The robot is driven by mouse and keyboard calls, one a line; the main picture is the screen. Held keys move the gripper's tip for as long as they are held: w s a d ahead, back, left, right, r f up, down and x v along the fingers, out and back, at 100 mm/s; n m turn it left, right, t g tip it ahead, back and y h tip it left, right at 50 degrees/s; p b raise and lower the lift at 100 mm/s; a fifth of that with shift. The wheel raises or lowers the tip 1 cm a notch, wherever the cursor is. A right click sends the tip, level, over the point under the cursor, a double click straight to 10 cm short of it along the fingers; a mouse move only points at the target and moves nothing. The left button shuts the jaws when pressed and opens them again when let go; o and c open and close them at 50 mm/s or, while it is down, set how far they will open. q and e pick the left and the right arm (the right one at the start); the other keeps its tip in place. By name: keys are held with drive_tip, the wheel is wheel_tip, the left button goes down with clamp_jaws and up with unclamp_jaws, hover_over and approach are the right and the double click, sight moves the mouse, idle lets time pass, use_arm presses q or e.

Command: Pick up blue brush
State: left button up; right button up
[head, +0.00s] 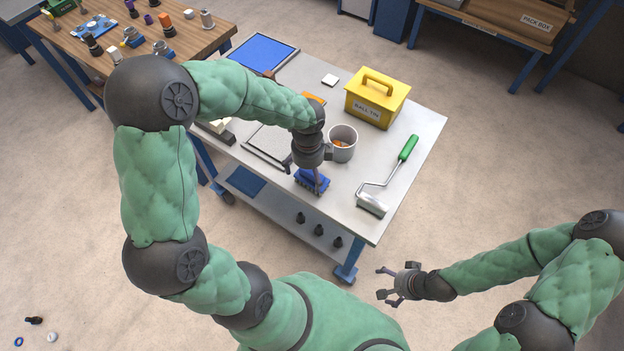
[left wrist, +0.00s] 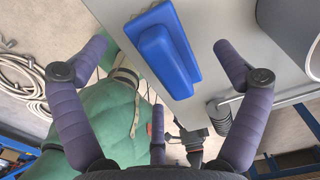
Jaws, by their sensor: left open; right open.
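The blue brush (head: 314,183) lies at the front edge of the white-topped cart, partly hidden under my left gripper (head: 304,172). In the left wrist view, the brush (left wrist: 165,48) shows as a blue block with a raised, rounded handle on a flat base. It lies beyond and between the spread purple fingers of my left gripper (left wrist: 160,62). The fingers are open, and no contact with the brush shows. My right gripper (head: 392,284) is open and empty, in front of the cart, away from the brush.
A grey mug (head: 342,143) stands just right of my left gripper. A paint roller (head: 373,200) with a green handle lies further right. A yellow box (head: 377,97) stands behind them. A grey framed tray (head: 268,148) lies left of the gripper.

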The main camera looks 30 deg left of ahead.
sight(308, 173)
use_arm(q)
wheel_tip(308, 173, down, 4)
drive_tip(key=shift+s+f+b, duration=0.15)
drive_tip(key=shift+f+b, duration=0.1)
drive_tip(key=shift+b, duration=0.75)
drive_tip(key=shift+r, duration=0.1)
drive_tip(key=c, duration=1.3)
drive_tip(key=shift+r+p, duration=0.5)
drive_tip(key=shift+r, duration=0.1)
wheel_tip(308, 173, up, 2)
drive_tip(key=shift+r+p, duration=0.15)
drive_tip(key=shift+p, duration=0.55)
drive_tip(key=s+d+r+p, duration=0.5)
drive_tip(key=s+d+r, duration=0.4)
drive_tip(key=s, duration=0.1)
drive_tip(key=shift+s+r, duration=0.25)
